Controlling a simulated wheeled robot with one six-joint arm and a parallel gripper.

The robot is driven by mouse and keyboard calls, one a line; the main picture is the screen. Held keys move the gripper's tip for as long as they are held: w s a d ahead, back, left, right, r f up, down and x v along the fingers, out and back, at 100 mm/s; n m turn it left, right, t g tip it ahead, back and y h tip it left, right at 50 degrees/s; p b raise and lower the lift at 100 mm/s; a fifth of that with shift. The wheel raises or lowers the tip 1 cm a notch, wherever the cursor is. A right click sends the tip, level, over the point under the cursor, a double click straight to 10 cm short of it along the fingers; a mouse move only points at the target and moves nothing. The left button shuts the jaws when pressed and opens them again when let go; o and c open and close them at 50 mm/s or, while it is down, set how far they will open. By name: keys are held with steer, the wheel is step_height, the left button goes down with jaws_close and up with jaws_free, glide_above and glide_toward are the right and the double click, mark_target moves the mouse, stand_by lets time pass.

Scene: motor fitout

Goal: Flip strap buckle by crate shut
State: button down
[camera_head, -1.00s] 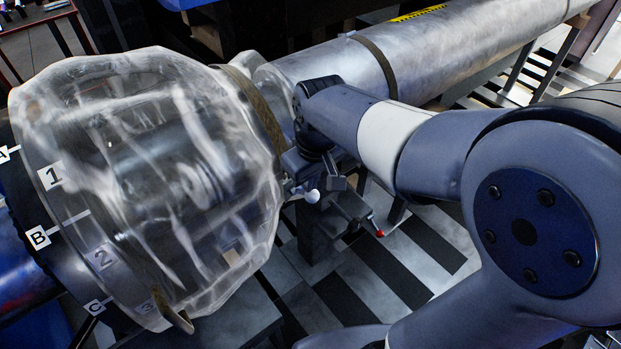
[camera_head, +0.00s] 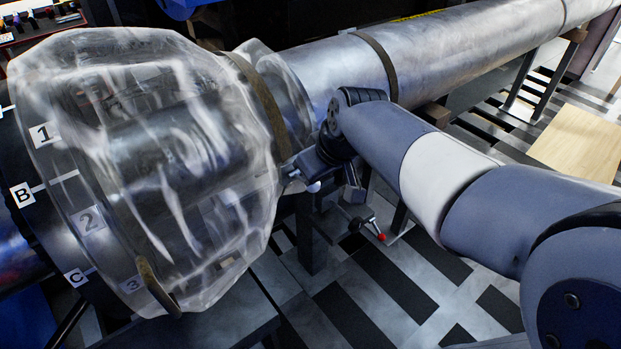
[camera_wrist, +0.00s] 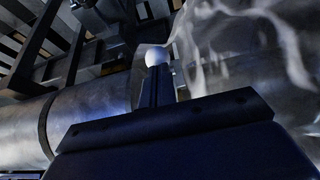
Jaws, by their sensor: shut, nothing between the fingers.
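A clear plastic cover (camera_head: 150,170) wraps the end of the metal pipe, with a brown strap (camera_head: 262,105) around its neck. A small white ball knob (camera_head: 314,187) and a pale metal piece sit low by the strap; they look like the buckle's lever, but its position is unclear. In the wrist view, the white knob (camera_wrist: 155,55) is right at the tips of my gripper (camera_wrist: 160,72). My gripper (camera_head: 303,178) is shut and empty beside the cover. Whether it touches the knob is not clear. I cannot identify a crate.
The long pipe (camera_head: 460,50) runs to the upper right on stands, with another brown band (camera_head: 378,62) around it. A red ball (camera_head: 381,236) on a thin lever stands below my arm. A wooden board (camera_head: 580,145) lies at right. Striped floor is clear below.

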step_height(320, 180, down, 9)
steer(key=s+d+t+y+b, duration=0.1)
steer(key=t+y+b, duration=0.2)
steer(key=b, duration=2)
steer(key=shift+s+t, duration=0.3)
steer(key=shift+t, duration=0.7)
steer(key=shift+f+b, duration=0.1)
steer(key=shift+b, duration=0.25)
